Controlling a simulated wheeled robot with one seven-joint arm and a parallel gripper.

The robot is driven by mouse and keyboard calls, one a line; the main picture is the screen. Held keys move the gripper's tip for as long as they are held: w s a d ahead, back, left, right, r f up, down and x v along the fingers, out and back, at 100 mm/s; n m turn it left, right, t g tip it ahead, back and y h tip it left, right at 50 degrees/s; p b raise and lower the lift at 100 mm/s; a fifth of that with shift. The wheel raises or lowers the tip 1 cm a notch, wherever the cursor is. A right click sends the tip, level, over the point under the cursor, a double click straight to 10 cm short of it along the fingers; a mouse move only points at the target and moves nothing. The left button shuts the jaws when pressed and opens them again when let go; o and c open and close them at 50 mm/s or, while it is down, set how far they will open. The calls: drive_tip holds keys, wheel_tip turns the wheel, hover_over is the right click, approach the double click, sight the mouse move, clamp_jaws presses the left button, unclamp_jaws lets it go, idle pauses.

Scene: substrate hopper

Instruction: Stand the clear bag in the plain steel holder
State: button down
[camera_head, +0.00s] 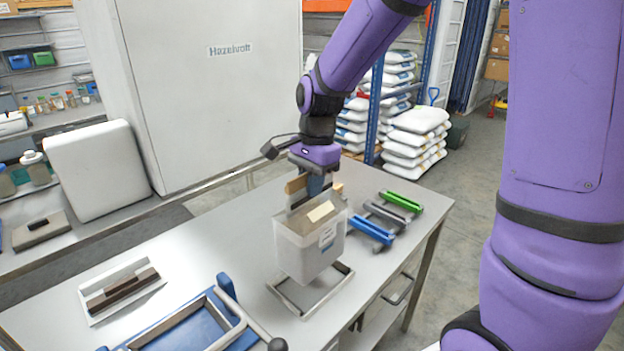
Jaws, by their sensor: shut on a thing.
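The clear bag (298,254) hangs upright below my gripper (314,184). It is a translucent, boxy bag with a small white label on its front right side and tan pieces near its top. My gripper is shut on its upper part; the fingertips are partly hidden there. The plain steel holder (303,315), a low rectangular frame, lies on the table under the bag. The bag's lower end is over the frame's back part and hides some of it. I cannot tell whether the bag touches the holder or hangs just above it.
A blue holder with a grey frame (243,324) lies at the front left. A white tray (88,300) with dark brown bars lies left of it. Blue (370,230), grey (386,214) and green (401,201) clip-like bars lie right of the bag. The table's right edge is close.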

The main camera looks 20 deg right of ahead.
sight(311, 212)
drive_tip(key=shift+f, duration=4.25)
drive_tip(key=c, duration=1.1)
unclamp_jaws()
drive_tip(key=shift+s, duration=0.1)
drive_tip(key=r, duration=0.3)
drive_tip(key=d+r, duration=0.1)
drive_tip(key=r, duration=0.6)
drive_tip(key=shift+w+d, duration=0.2)
drive_tip(key=shift+w, duration=0.2)
drive_tip(key=shift+s+d+r, duration=0.1)
drive_tip(key=shift+s+r, duration=0.1)
drive_tip(key=shift+r, duration=0.4)
drive_tip(key=s+d+r+n+t, duration=0.1)
drive_tip(key=s+r+n+t, duration=0.1)
drive_tip(key=s+r+n, duration=0.2)
drive_tip(key=s+d+r+n+t+h, duration=0.1)
drive_tip(key=s+r+n, duration=0.3)
drive_tip(key=s, duration=0.6)
drive_tip(key=s+d+r+n+t, duration=0.3)
drive_tip(key=s+r+n, duration=0.1)
drive_tip(key=s, duration=0.3)
drive_tip(key=shift+s+d+r+n+h, duration=0.2)
drive_tip(key=shift+n+h, duration=0.1)
drive_tip(key=shift+n, duration=0.5)
